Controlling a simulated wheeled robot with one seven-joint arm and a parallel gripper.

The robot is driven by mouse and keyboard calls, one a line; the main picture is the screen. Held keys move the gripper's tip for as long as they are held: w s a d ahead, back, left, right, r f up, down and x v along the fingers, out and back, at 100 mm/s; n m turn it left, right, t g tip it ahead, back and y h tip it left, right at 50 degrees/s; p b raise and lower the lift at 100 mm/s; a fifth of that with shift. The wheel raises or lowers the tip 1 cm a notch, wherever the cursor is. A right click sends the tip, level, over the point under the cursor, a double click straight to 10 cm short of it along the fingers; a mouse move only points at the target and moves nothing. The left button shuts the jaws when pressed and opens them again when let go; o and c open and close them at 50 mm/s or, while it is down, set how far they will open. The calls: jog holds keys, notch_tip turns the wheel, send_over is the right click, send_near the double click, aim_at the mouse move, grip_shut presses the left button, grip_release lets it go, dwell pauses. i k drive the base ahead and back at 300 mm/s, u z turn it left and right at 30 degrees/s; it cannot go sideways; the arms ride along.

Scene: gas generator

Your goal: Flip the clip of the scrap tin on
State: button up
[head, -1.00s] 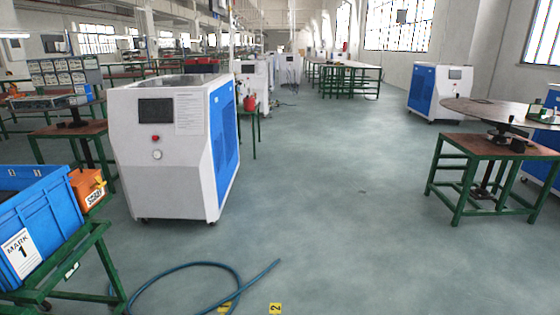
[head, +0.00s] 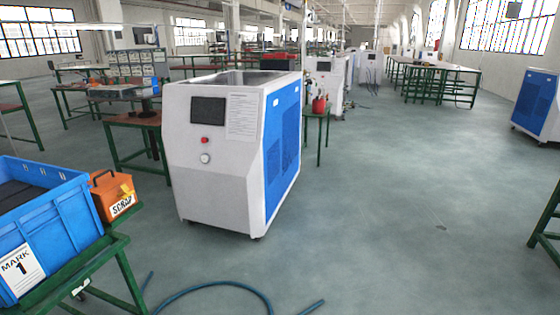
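The scrap tin (head: 112,194) is a small orange box with a white label reading SCRAP. It stands at the left of the head view, on the green-framed cart, just right of the blue crate. A yellow clip (head: 128,190) shows on its front, above the label; its exact position is too small to tell. A dark handle or opening shows at the top of the tin. My gripper and arm are not in view.
The blue crate (head: 75,222) marked MARK 1 sits on the green cart frame (head: 128,262). A white and blue generator cabinet (head: 222,165) stands right of the tin. A blue hose (head: 215,288) lies on the floor in front. Open floor (head: 400,230) spreads to the right.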

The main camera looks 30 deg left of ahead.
aim_at(125, 189)
jog(key=i, duration=1.9)
jog(key=u, duration=3.1)
jog(key=i, duration=1.2)
jog(key=u, duration=0.7)
